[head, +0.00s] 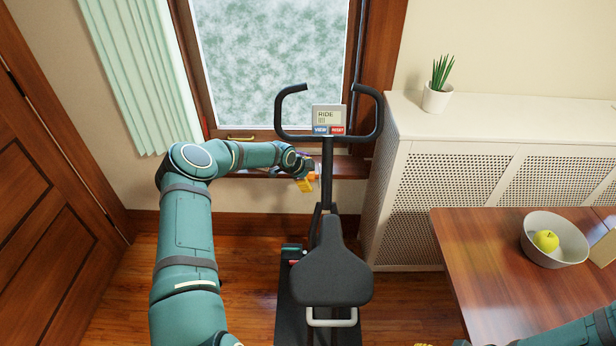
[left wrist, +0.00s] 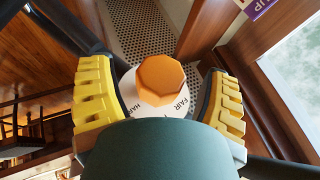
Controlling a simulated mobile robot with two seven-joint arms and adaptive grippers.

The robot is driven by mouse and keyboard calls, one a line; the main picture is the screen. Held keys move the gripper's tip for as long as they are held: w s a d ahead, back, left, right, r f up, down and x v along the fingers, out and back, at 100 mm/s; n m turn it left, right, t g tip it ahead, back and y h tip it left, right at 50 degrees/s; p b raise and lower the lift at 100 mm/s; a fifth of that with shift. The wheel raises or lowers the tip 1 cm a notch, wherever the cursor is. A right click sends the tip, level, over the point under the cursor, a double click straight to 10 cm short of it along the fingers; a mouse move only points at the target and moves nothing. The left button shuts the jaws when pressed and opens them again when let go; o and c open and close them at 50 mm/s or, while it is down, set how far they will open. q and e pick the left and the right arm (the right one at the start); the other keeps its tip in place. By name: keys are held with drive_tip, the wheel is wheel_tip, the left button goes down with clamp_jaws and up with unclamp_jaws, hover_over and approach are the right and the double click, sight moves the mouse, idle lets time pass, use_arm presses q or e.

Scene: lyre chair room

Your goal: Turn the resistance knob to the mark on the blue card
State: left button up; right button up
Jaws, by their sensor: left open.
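In the left wrist view my left gripper (left wrist: 160,98) is open, with one yellow finger pad on each side of the knob and gaps between. In the head view my left gripper (head: 308,181) is at the exercise bike's post (head: 327,165), below the handlebar. No blue card with a mark can be made out. My right gripper (head: 440,344) barely shows as yellow bits at the bottom edge.
A purple card (left wrist: 262,6) with "UP" is near the window. A wooden table (head: 480,270) with a bowl (head: 542,258) and a white radiator cover (head: 430,160) stand at right.

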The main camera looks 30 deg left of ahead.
use_arm(q)
drive_tip(key=v, duration=1.1)
drive_tip(key=shift+s, duration=0.2)
